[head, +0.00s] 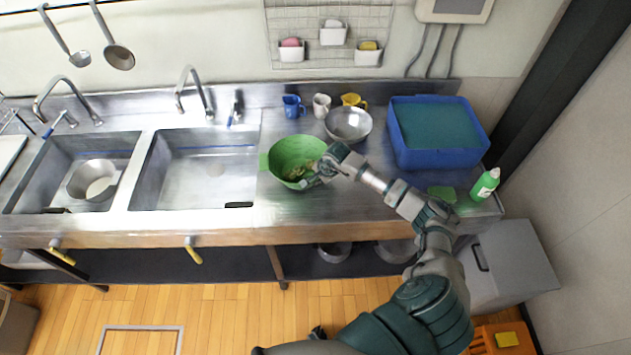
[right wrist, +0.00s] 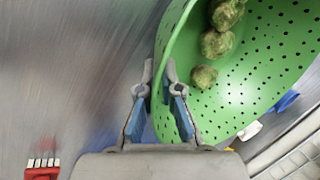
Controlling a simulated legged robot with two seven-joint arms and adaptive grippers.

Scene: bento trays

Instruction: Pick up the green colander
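The green colander (head: 288,153) sits at the counter area just right of the right-hand sink. It is perforated and holds several brownish-green round items. It also shows large in the right wrist view (right wrist: 262,62). My right gripper (head: 322,176) is at the colander's right front rim. In the right wrist view my right gripper's fingertips (right wrist: 158,74) are close together, one on each side of the colander wall, with the rim between them. I cannot tell whether the colander's base touches the counter. My left gripper is not in view.
Behind the colander stand a blue mug (head: 293,106), a white mug (head: 321,105), a yellow mug (head: 353,100) and a metal bowl (head: 349,125). A blue bin (head: 440,155) and a green bottle (head: 485,184) are to the right. The right-hand sink (head: 180,185) lies left.

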